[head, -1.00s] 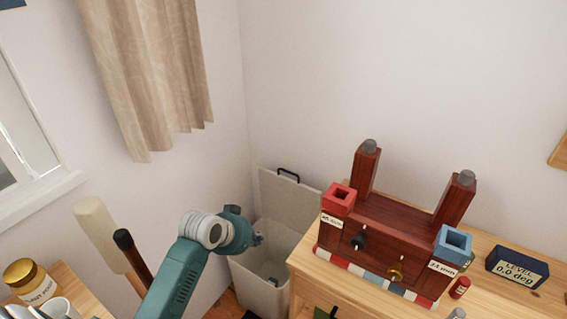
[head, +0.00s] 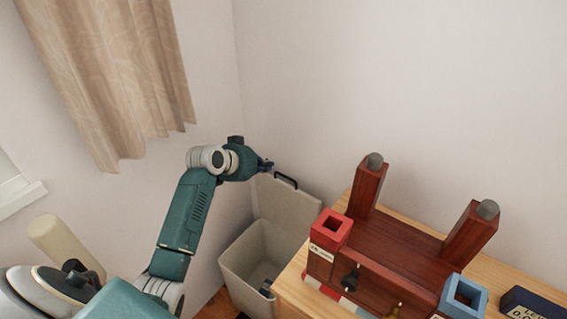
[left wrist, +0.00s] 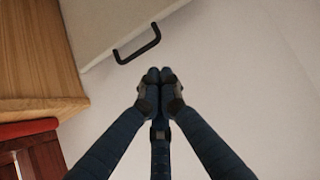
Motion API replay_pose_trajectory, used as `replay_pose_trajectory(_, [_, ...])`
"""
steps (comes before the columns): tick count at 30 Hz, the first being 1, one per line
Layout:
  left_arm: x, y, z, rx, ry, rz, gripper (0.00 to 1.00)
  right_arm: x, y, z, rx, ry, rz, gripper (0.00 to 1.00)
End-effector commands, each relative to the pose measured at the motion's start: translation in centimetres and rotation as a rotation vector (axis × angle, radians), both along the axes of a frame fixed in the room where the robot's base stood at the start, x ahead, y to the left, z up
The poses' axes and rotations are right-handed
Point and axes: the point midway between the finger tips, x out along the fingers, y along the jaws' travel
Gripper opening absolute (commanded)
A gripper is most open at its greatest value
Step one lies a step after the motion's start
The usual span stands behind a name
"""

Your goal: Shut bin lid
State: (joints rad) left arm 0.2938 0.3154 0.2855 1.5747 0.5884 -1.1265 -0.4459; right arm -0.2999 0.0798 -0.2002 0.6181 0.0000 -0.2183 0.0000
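The bin (head: 237,268) is pale grey and stands in the corner, left of the wooden table. Its lid (head: 288,212) is open, tilted up against the back wall, with a black handle (head: 286,181) on its top edge. My left gripper (head: 268,165) is raised just left of and above the handle, apart from it. In the left wrist view its fingertips (left wrist: 160,76) are together with nothing between them, and the handle (left wrist: 138,44) shows beyond them on the lid's edge (left wrist: 110,25). My right gripper is in neither view.
The wooden table (head: 288,289) at right holds a dark red wooden stand (head: 400,243) with two posts, a red square cup (head: 331,230) and a blue one (head: 463,296). A beige curtain (head: 105,75) hangs at upper left. A dark object (head: 266,287) lies in the bin.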

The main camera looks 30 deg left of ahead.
Motion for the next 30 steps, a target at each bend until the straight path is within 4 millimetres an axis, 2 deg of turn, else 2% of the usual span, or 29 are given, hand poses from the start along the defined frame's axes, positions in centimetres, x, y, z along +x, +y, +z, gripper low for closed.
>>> replay_pose_trajectory(9, [4.1,-0.8,-3.4,-0.004,0.002,0.000,0.00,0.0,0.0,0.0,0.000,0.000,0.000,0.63])
replay_pose_trajectory(15, [6.1,-1.0,-5.1,-0.003,0.002,0.000,0.00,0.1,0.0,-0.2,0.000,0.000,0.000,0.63])
replay_pose_trajectory(21, [7.0,-1.1,-5.8,0.000,0.002,-0.001,0.00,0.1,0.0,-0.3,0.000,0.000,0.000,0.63])
replay_pose_trajectory(30, [7.1,-1.1,-5.9,0.000,0.001,-0.001,0.00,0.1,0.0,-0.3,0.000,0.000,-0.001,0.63])
